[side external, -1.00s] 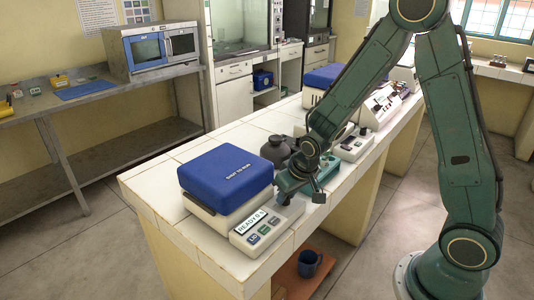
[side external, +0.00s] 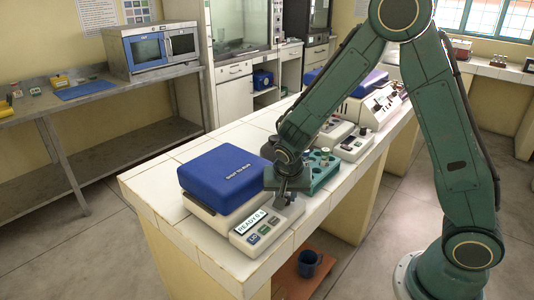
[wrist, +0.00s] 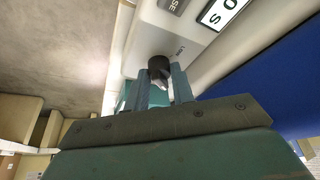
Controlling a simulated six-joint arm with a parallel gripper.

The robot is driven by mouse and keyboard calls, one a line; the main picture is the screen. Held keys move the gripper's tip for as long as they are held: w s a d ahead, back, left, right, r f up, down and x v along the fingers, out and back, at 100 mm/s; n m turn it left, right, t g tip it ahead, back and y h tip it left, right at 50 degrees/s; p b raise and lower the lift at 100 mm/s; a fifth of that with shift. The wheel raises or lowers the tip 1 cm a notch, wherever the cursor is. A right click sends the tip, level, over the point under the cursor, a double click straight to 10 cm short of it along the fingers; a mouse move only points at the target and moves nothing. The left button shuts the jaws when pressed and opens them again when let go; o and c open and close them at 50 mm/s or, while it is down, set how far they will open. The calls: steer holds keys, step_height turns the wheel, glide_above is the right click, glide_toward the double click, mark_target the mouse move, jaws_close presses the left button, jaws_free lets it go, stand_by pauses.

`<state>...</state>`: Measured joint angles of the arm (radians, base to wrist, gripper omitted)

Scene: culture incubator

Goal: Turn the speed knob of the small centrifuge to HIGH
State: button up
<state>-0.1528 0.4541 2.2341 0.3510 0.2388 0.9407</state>
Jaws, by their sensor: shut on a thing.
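The small centrifuge has a blue lid (side external: 225,172) and a white front panel (side external: 243,240) with a lit display (side external: 250,221) and several buttons. Its black speed knob (wrist: 158,65) shows in the wrist view on the panel's end, beside small lettering that I cannot read surely. My gripper (side external: 283,200) points down over the right end of the panel and hides the knob in the side view. In the wrist view its two fingers stand either side of the knob, shut on it. The knob's pointer is not clear, so its setting cannot be told.
A teal rack (side external: 324,168) with round holes stands just right of my gripper. More white devices (side external: 355,146) stand farther along the tiled bench. The bench's front edge is close to the panel.

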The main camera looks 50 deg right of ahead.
stand_by(0.4)
steer(key=o, duration=1)
steer(key=shift+r, duration=0.1)
steer(key=v, duration=1.3)
steer(key=shift+r, duration=0.3)
steer(key=shift+a, duration=0.1)
